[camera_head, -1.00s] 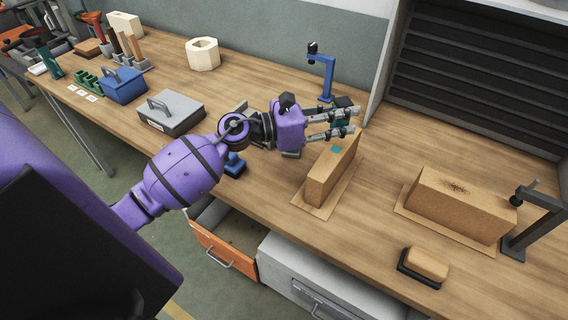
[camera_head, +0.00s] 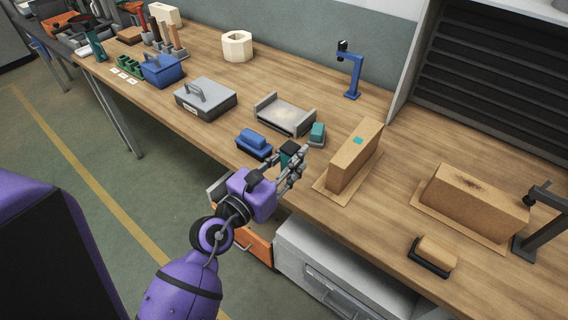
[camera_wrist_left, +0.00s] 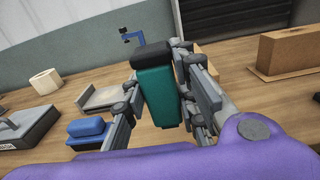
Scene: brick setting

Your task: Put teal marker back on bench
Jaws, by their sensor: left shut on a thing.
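The teal marker (camera_wrist_left: 160,95), a chunky teal block with a black top, is between the fingers of my left gripper (camera_wrist_left: 165,100) in the left wrist view. In the head view my left gripper (camera_head: 293,164) is shut on the marker (camera_head: 289,149), near the front edge of the wooden bench (camera_head: 300,205). The marker is held roughly upright; whether its lower end touches the bench cannot be seen. My right gripper is not in view.
A blue block on a dark base (camera_head: 254,144), a grey tray (camera_head: 285,115) and a small teal block (camera_head: 317,132) stand close to the gripper. A cardboard-coloured block (camera_head: 355,157) stands to the right. An orange drawer (camera_head: 252,246) is open below.

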